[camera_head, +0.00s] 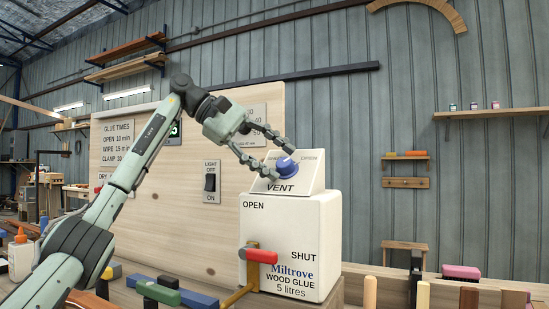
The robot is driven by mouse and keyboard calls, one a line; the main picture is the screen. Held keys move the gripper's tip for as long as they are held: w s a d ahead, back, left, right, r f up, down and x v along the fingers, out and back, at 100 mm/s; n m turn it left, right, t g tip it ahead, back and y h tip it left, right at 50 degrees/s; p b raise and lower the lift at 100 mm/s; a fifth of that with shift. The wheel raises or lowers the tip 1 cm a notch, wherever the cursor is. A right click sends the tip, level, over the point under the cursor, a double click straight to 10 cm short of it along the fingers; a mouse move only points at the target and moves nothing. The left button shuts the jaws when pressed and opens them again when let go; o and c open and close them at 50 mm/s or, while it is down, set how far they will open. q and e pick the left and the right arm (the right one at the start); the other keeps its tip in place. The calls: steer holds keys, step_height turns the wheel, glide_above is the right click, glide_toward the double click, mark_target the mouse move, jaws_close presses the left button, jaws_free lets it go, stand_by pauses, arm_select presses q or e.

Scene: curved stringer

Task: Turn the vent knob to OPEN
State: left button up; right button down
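The blue vent knob (288,167) sits on the sloped front of a white box marked VENT (306,183), on top of the white Miltrove wood glue container (318,240). Small lettering stands above the knob on both sides; the left word is partly hidden by my fingers and too small to read surely. My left gripper (281,161) comes in from the upper left. Its two fingers are spread apart, one tip at the knob's upper edge and the other at its left side. I cannot tell whether they touch it. My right gripper is not in view.
A red-handled tap (261,256) projects from the container's front, near the words OPEN and SHUT. A light switch (211,182) is on the wooden panel (150,220) behind. Clamps (170,291) lie on the bench at lower left. Tool handles (420,296) stand at lower right.

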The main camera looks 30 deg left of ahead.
arm_select(q)
steer(key=v, duration=1.2)
stand_by(0.4)
